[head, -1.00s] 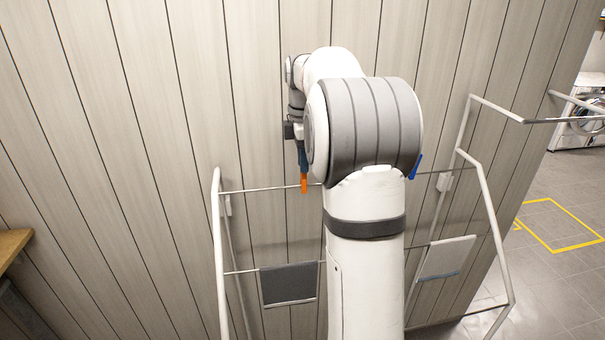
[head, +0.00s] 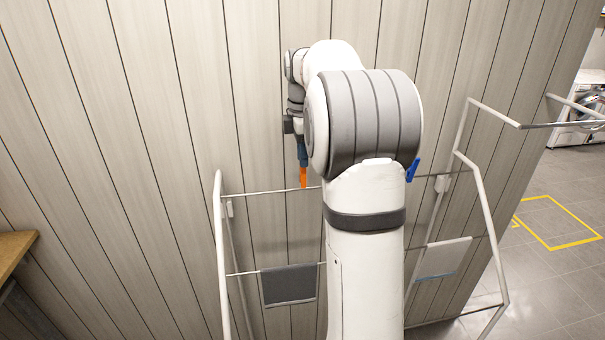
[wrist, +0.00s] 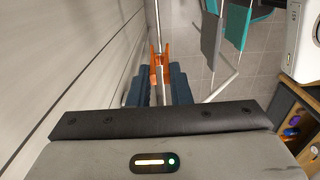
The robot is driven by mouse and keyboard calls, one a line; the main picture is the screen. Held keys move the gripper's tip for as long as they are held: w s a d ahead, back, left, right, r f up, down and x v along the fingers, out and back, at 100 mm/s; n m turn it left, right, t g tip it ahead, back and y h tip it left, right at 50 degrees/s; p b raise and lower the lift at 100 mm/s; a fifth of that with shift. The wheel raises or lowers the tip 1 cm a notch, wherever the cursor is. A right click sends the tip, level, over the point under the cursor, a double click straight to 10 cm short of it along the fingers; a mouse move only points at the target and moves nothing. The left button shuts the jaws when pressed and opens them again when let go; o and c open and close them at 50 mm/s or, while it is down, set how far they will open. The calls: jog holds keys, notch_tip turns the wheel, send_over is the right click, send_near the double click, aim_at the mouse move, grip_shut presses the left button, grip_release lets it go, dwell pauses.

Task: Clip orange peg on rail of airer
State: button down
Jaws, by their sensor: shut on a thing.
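The orange peg (head: 303,178) hangs below my gripper (head: 302,158), beside the airer's upper rail (head: 262,191) in the head view. In the wrist view my gripper (wrist: 159,88) has its blue fingers shut on the orange peg (wrist: 157,62). The peg's two prongs point away from me, one on each side of the thin rail (wrist: 157,20) as seen from there. In the head view the peg's lower tip is at about the height of the rail; I cannot tell whether it touches. My arm hides the middle of the airer (head: 219,235).
A blue peg (head: 412,170) is at the rail's right part. A dark grey cloth (head: 288,284) and a light grey cloth (head: 442,258) hang lower. The panelled wall (head: 150,120) stands close behind. A wooden table (head: 15,250) is at the left.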

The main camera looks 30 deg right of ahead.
aim_at(303, 171)
jog(key=shift+r, duration=0.2)
notch_tip(303, 171, up, 3)
jog(key=p, duration=0.2)
jog(key=shift+f+p, duration=0.1)
jog(key=shift+p, duration=0.3)
dwell(0.4)
jog(key=s+a+r+b, duration=0.1)
jog(key=s+a+r, duration=0.1)
jog(key=s, duration=0.5)
jog(key=s+a+r+b, duration=0.2)
jog(key=s, duration=0.5)
jog(key=shift+s, duration=0.25)
dwell(0.3)
